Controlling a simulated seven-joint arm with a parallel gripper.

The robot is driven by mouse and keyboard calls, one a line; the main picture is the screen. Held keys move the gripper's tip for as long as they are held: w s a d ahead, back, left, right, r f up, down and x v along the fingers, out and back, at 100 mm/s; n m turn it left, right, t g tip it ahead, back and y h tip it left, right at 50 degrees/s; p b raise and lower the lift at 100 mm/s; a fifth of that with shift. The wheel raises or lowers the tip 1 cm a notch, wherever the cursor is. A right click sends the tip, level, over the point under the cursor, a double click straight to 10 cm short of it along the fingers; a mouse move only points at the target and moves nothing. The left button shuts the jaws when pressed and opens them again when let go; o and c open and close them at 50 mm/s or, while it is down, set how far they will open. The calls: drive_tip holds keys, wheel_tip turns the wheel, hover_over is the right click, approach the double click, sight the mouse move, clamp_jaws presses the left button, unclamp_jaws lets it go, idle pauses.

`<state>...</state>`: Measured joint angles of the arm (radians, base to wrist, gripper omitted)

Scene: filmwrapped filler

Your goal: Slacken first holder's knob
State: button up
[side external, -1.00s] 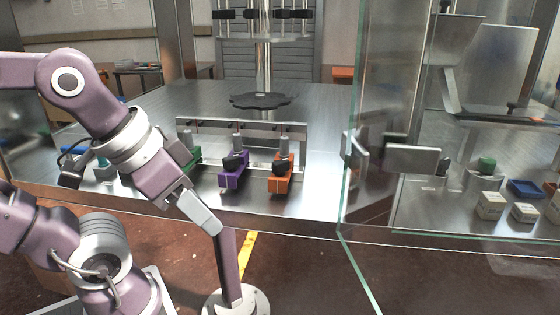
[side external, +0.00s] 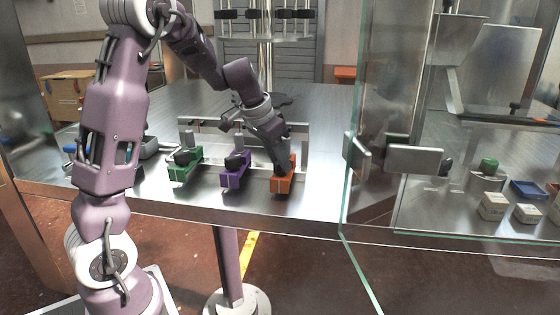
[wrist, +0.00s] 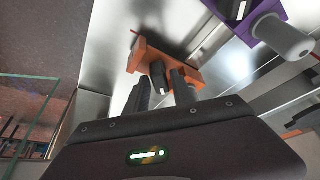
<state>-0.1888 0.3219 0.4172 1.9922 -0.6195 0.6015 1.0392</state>
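Three holders stand in a row on the steel table: a green one (side external: 186,168), a purple one (side external: 233,178) and an orange one (side external: 283,182). Each has a dark knob. The frames do not label which is first. My gripper (wrist: 160,88) is at the orange holder, which also shows in the wrist view (wrist: 188,70). Its fingers appear apart, with the orange holder's black knob (wrist: 158,76) between or just beyond them. Contact is not clear. In the side view my wrist hides the orange holder's knob and the fingertips.
The purple holder with its knob and grey post (wrist: 285,38) is close beside my gripper. A metal rail runs behind the holders. A glass panel (side external: 372,130) with a metal handle (side external: 414,159) stands to the right. Small white blocks (side external: 493,206) lie behind glass.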

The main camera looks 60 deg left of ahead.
drive_tip(key=shift+w+f, duration=0.1)
drive_tip(key=shift+f, duration=0.2)
clamp_jaws()
drive_tip(key=n, duration=0.2)
drive_tip(key=n+y, duration=0.1)
drive_tip(key=n, duration=0.1)
drive_tip(key=shift+d+y, duration=0.2)
drive_tip(key=shift+y, duration=0.1)
drive_tip(key=n, duration=0.2)
drive_tip(key=n+g+y, duration=0.1)
drive_tip(key=n, duration=0.1)
drive_tip(key=shift+w+d+y, duration=0.1)
drive_tip(key=shift+w+y, duration=0.05)
drive_tip(key=shift+y, duration=0.15)
drive_tip(key=n+g+y, duration=0.1)
drive_tip(key=n, duration=0.4)
drive_tip(key=shift+w, duration=0.1)
drive_tip(key=shift+w+d+n+g, duration=0.1)
drive_tip(key=shift+n+g, duration=0.9)
drive_tip(key=shift+n, duration=1.2)
